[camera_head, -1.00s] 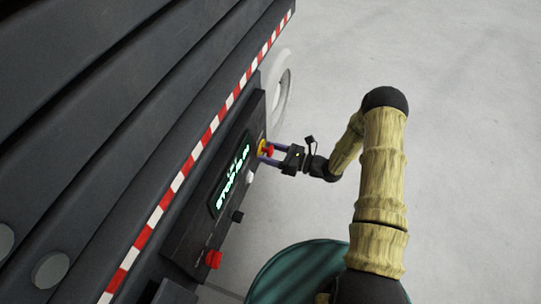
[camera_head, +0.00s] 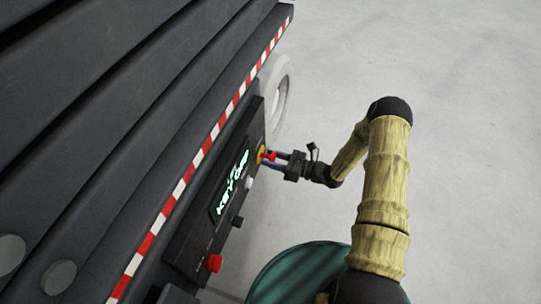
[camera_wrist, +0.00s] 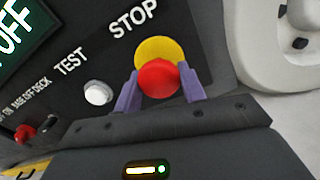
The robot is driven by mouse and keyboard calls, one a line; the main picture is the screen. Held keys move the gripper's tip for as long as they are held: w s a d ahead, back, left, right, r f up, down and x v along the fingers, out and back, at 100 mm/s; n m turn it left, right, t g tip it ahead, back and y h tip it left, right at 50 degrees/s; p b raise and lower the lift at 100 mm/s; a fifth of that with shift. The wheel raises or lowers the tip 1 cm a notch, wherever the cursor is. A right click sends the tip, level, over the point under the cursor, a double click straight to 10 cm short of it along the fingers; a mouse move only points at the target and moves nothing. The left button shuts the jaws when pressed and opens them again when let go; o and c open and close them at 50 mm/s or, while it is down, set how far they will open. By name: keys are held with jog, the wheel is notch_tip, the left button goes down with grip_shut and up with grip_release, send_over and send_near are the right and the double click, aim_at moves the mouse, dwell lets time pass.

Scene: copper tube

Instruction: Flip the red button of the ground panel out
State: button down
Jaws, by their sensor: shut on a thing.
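The ground panel (camera_head: 186,246) is a dark box on the side of the machine with a lit display reading KEY OFF. Its red button (camera_head: 270,156) sits on a yellow base at the panel's far end. In the wrist view the red button (camera_wrist: 158,80) shows between the two purple fingers, beside the word STOP. My gripper (camera_head: 273,157) is shut on the red button, with one finger on each side of it. The button's stem is hidden behind its round cap.
A white button (camera_wrist: 98,93) marked TEST sits beside the STOP button. A black knob (camera_head: 237,221) and another red control (camera_head: 215,263) are nearer on the panel. A white wheel (camera_head: 283,88) stands past the panel's far end. The floor to the right is clear.

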jog(key=shift+s+d+f, duration=0.1)
jog(key=shift+d, duration=0.2)
jog(key=c, duration=1.1)
grip_release()
jog(key=shift+c, duration=0.2)
jog(key=o, duration=0.3)
jog(key=p+v, duration=0.7)
jog(key=v, duration=1)
jog(key=shift+d, duration=0.15)
